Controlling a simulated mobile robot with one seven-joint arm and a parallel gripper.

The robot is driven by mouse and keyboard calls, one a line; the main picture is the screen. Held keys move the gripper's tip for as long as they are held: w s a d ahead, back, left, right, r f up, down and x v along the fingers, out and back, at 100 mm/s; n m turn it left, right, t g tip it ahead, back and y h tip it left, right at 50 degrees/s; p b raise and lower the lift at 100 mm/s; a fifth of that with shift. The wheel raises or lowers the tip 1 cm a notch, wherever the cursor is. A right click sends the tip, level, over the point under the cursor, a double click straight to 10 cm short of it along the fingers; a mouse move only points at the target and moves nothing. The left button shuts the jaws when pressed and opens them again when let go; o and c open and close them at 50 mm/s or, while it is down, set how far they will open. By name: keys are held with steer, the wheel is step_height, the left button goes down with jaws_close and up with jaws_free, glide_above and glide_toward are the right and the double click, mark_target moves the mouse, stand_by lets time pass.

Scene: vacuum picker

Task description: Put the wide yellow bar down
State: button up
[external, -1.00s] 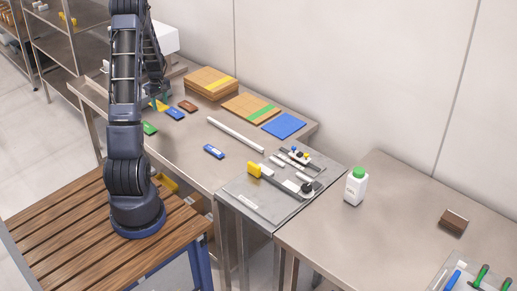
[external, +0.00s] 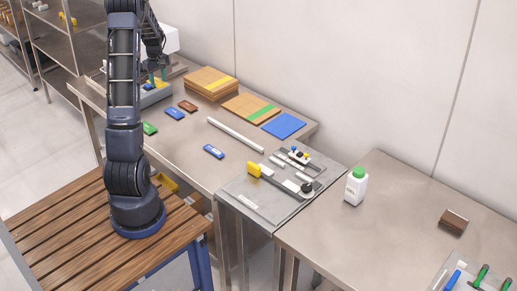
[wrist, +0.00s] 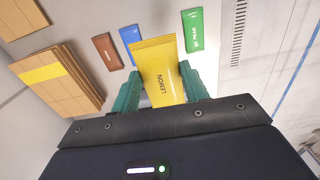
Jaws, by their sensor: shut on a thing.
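The wide yellow bar (wrist: 157,70), printed LEMON, is between the teal fingers of my gripper (wrist: 161,84) in the wrist view. My gripper is shut on it. In the external view my gripper (external: 157,76) is at the far left end of the table, and a small patch of the yellow bar (external: 157,85) shows by the fingertips. It appears to be above the table, over or near a grey tray-like thing (external: 155,97); the arm hides part of this, and I cannot tell whether they touch.
A brown bar (external: 187,106), a blue bar (external: 174,113) and a green bar (external: 150,128) lie on the steel table (external: 190,140). Stacked cardboard (external: 210,83) stands at the back. Another blue piece (external: 213,151) and a white rod (external: 236,134) lie nearer the middle.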

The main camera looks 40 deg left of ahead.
steer(key=w+d+m, duration=0.2)
steer(key=w+d, duration=0.6)
steer(key=d, duration=0.4)
steer(key=w+d+m, duration=0.3)
steer(key=w+d, duration=0.5)
steer(key=d, duration=0.4)
steer(key=d+r+m, duration=0.1)
steer(key=d+m, duration=0.5)
steer(key=d, duration=3.3)
steer(key=m, duration=0.7)
glide_above(324, 241)
step_height(324, 241, down, 19)
steer(key=shift+r, duration=0.1)
